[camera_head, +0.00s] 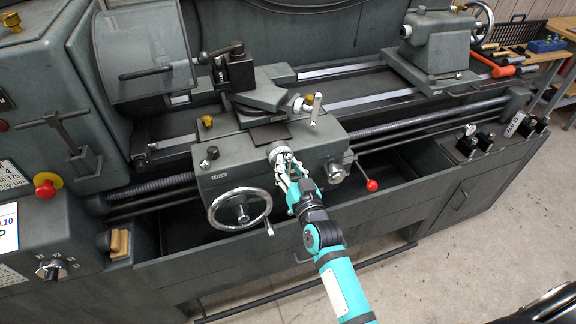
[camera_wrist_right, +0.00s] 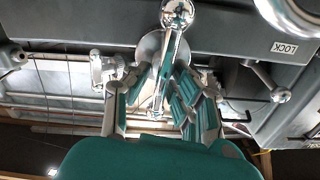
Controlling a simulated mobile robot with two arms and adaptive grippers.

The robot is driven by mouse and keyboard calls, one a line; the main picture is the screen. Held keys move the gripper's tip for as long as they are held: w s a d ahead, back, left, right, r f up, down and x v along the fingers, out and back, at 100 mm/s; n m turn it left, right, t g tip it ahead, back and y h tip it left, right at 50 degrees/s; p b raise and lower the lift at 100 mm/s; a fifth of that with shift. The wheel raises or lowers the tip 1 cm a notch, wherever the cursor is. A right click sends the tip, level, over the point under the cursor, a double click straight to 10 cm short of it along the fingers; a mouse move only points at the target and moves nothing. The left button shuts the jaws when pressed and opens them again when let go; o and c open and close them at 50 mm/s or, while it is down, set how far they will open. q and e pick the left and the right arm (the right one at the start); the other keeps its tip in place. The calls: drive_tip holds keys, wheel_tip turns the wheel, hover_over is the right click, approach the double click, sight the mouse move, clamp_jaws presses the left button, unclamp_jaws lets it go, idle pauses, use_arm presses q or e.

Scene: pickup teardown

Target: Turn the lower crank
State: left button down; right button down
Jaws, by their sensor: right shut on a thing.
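The lower crank (camera_head: 281,152) is a shiny metal crank on the front of the lathe's grey carriage box, right of the large handwheel. My right gripper (camera_head: 288,175) reaches it from the front and is shut on it. In the right wrist view, the crank's bar with its round ball end (camera_wrist_right: 178,14) runs down between the fingers of my right gripper (camera_wrist_right: 158,92). The fingers hide part of the bar. An upper crank (camera_head: 313,107) with a pale upright handle stands higher on the cross slide, apart from my gripper. My left gripper is not in view.
The chrome handwheel (camera_head: 240,208) is close to the left of my right gripper. A red-knobbed lever (camera_head: 371,185) sticks out to the right. The chip tray (camera_head: 210,262) runs below the carriage.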

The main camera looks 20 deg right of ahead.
drive_tip(key=c, duration=1.4)
unclamp_jaws()
drive_tip(key=shift+o, duration=0.2)
drive_tip(key=shift+s+f, duration=0.1)
drive_tip(key=s, duration=1.1)
drive_tip(key=shift+s+d, duration=0.25)
drive_tip(key=shift+s, duration=0.15)
drive_tip(key=s+a+f+n+g, duration=0.1)
drive_tip(key=s+f+g, duration=0.25)
drive_tip(key=f, duration=0.75)
drive_tip(key=s+a+f+n+g+y, duration=0.15)
drive_tip(key=s+f, duration=0.25)
drive_tip(key=f, duration=0.8)
drive_tip(key=s+f+g, duration=0.4)
drive_tip(key=f, duration=0.7)
drive_tip(key=s+d+f+g, duration=0.2)
drive_tip(key=s+f, duration=0.3)
drive_tip(key=s, duration=0.4)
drive_tip(key=s+d+f+n+g+h, duration=0.1)
drive_tip(key=s+d+f+g, duration=0.2)
drive_tip(key=s+f, duration=0.3)
drive_tip(key=s+d+f+n+g+h, duration=0.1)
drive_tip(key=s+d+f+g, duration=0.2)
drive_tip(key=s, duration=0.9)
wheel_tip(320, 180, down, 4)
drive_tip(key=shift+s+r, duration=0.25)
drive_tip(key=shift+s, duration=0.05)
